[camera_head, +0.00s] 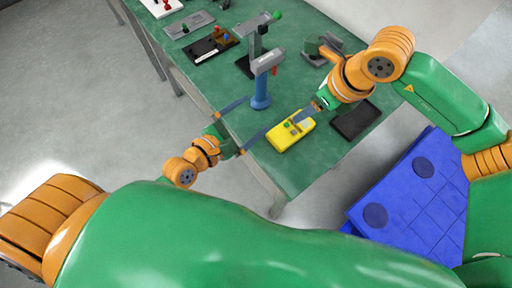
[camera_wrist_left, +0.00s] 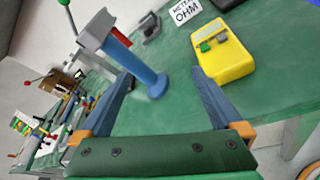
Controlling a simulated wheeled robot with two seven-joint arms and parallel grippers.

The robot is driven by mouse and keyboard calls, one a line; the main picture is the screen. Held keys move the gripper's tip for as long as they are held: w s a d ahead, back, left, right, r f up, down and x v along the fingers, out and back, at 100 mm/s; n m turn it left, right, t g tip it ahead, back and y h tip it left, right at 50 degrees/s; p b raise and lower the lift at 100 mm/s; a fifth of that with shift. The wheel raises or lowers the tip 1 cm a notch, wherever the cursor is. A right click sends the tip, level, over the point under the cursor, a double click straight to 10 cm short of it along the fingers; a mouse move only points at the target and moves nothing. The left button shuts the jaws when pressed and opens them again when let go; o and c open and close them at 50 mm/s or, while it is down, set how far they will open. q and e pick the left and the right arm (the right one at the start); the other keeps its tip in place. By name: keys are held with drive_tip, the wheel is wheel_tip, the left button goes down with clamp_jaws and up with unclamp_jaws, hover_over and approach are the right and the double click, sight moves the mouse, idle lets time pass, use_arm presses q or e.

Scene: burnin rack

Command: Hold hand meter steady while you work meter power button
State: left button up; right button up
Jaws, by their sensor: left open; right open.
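The hand meter (camera_head: 291,131) is a yellow block lying on the green table near its front edge. In the left wrist view the meter (camera_wrist_left: 232,62) shows a grey and a green button on its top; which is the power button I cannot tell. My left gripper (camera_head: 249,119) is open, its blue fingers spread wide at the table's left edge. The meter is beyond its right finger, not between the fingers. My right gripper (camera_head: 306,116) reaches in from the upper right, open, with its fingertips over or at the meter's far end. Contact there is unclear.
A blue post (camera_head: 260,92) with a grey head stands just behind the left gripper's fingers. A dark flat pad (camera_head: 355,119) lies right of the meter. A card (camera_wrist_left: 185,12) reads METER OHM. Several fixtures fill the table's far end.

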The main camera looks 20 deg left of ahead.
sight(273, 141)
use_arm(q)
drive_tip(key=s+d+f+n+g, duration=0.1)
drive_tip(key=s, duration=0.1)
drive_tip(key=s+d+n+g+h, duration=0.1)
drive_tip(key=s+n, duration=0.1)
drive_tip(key=s+d+f+n, duration=0.1)
drive_tip(key=s, duration=0.1)
drive_tip(key=shift+s+d+f+n+g+h, duration=0.3)
drive_tip(key=shift+g, duration=0.1)
drive_tip(key=x, duration=0.7)
drive_tip(key=shift+f, duration=0.1)
drive_tip(key=shift+s+a, duration=0.1)
drive_tip(key=c, duration=1.4)
use_arm(e)
clamp_jaws()
idle(0.5)
